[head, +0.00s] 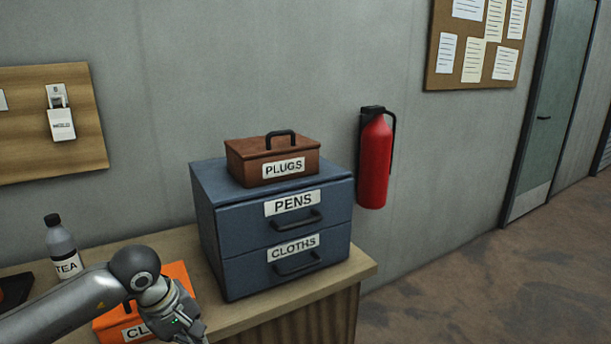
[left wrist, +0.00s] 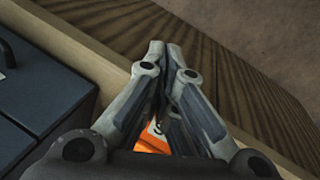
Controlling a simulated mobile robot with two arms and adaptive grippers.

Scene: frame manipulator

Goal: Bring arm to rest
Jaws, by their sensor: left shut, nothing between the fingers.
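My left arm comes in from the lower left in the head view, its wrist in front of an orange box (head: 180,272) on the counter. The gripper end is at the bottom edge and partly cut off. In the left wrist view, my left gripper (left wrist: 165,50) is shut, its fingertips together with nothing held between them. Its tips appear over the counter's front edge and the slatted wood front. A bit of orange (left wrist: 151,141) with lettering shows between the finger links. My right gripper is in neither view.
A blue drawer unit (head: 213,240), labelled PENS and CLOTHS, stands on the wooden counter (head: 360,264), right of my arm. A brown PLUGS box (head: 240,163) sits on it. A TEA bottle (head: 62,246) stands left. A red extinguisher (head: 374,165) hangs on the wall. Floor at right is clear.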

